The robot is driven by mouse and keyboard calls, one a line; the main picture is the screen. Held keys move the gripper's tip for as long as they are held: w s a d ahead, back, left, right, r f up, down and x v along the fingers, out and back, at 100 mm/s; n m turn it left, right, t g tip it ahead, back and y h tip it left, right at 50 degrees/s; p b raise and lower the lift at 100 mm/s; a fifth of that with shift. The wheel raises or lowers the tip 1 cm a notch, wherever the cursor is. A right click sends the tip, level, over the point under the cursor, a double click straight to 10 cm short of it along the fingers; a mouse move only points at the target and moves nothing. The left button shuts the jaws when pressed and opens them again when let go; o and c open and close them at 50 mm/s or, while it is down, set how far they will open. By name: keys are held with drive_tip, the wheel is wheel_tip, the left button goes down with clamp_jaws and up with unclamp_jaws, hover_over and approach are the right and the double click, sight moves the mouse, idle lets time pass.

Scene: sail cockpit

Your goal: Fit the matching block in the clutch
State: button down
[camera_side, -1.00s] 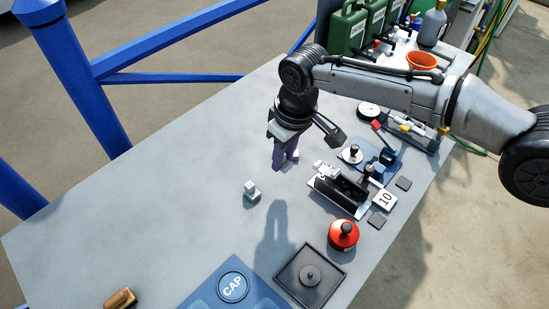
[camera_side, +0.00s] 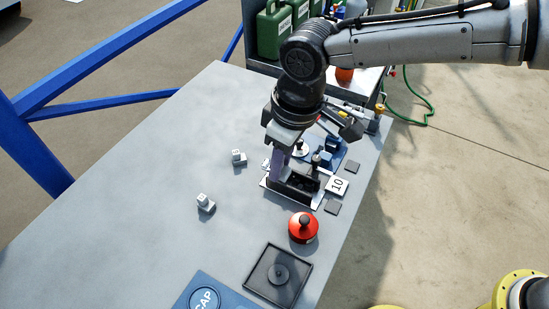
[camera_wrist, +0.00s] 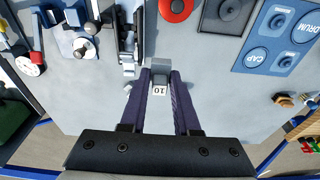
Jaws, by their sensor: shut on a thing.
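My gripper (camera_side: 278,170) has purple fingers and points down at the left end of the clutch (camera_side: 296,187), a dark slotted fixture on a light plate. In the wrist view my gripper (camera_wrist: 160,76) is shut on a grey block marked 10 (camera_wrist: 160,91). The clutch also shows there (camera_wrist: 138,40), just left of and beyond the block. The fingers hide the block in the side view, so I cannot tell whether it touches the clutch. A white card marked 10 (camera_side: 338,186) lies right of the clutch. Two other grey blocks (camera_side: 238,157) (camera_side: 205,203) stand on the table.
A blue CAP panel (camera_side: 205,300) is at the front edge. Other fixtures crowd behind the clutch. The left tabletop is mostly clear.

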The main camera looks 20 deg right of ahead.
idle(0.3)
drive_tip(key=shift+r, duration=1.5)
approach(302, 174)
drive_tip(key=a+f, duration=0.2)
drive_tip(key=shift+s+d+f, duration=0.1)
drive_tip(key=shift+s+f, duration=0.15)
drive_tip(key=shift+f, duration=0.5)
drive_tip(key=shift+s+f, duration=0.25)
drive_tip(key=shift+f, duration=0.5)
drive_tip(key=shift+f, duration=0.75)
drive_tip(key=shift+r, duration=0.35)
drive_tip(key=shift+f, duration=0.55)
idle(1.1)
